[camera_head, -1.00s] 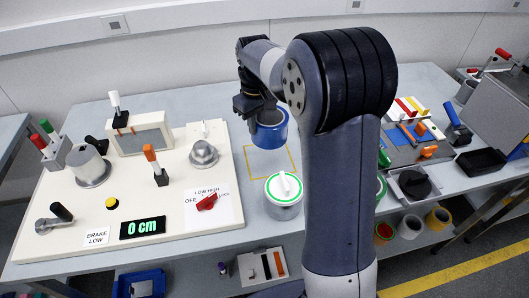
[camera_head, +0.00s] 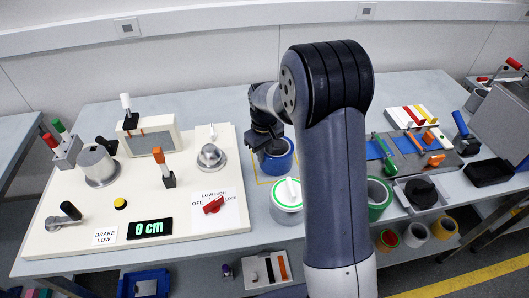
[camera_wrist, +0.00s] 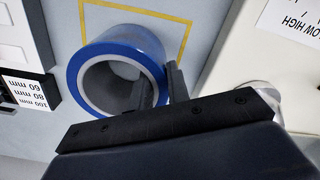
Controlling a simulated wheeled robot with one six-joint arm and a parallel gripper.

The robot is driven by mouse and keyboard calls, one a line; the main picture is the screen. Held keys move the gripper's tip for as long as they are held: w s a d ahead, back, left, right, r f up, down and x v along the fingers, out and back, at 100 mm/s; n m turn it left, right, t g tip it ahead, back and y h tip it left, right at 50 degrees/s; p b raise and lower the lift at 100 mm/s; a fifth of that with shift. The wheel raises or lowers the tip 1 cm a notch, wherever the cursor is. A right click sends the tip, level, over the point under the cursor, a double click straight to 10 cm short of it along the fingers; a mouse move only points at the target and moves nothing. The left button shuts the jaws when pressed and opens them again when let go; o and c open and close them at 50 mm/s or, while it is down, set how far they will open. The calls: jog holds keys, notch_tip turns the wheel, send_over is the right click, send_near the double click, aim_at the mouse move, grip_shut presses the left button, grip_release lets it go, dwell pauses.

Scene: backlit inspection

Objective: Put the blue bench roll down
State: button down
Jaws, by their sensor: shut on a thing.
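The blue bench roll (camera_head: 278,164) is a short, wide ring with a blue outside and a pale core. My gripper (camera_head: 265,140) is above it and shut on its wall. In the wrist view, the blue roll (camera_wrist: 122,37) shows its open end, with one finger of my gripper (camera_wrist: 161,88) inside the ring and one outside. A thin yellow outline (camera_head: 258,178) on the bench lies around and under the roll; part of it is hidden. Whether the roll's underside touches the bench cannot be told.
A white tub with a green-rimmed lid (camera_head: 287,203) stands close in front of the roll. A cream control panel (camera_head: 75,205) with levers and knobs is at left. A green roll (camera_head: 380,195) stands right of my arm. Tools fill the right side.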

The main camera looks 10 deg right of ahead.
jog(key=shift+f, duration=0.1)
jog(key=c, duration=1.3)
grip_release()
jog(key=shift+c, duration=0.2)
notch_tip(320, 180, up, 12)
jog(key=shift+b, duration=0.4)
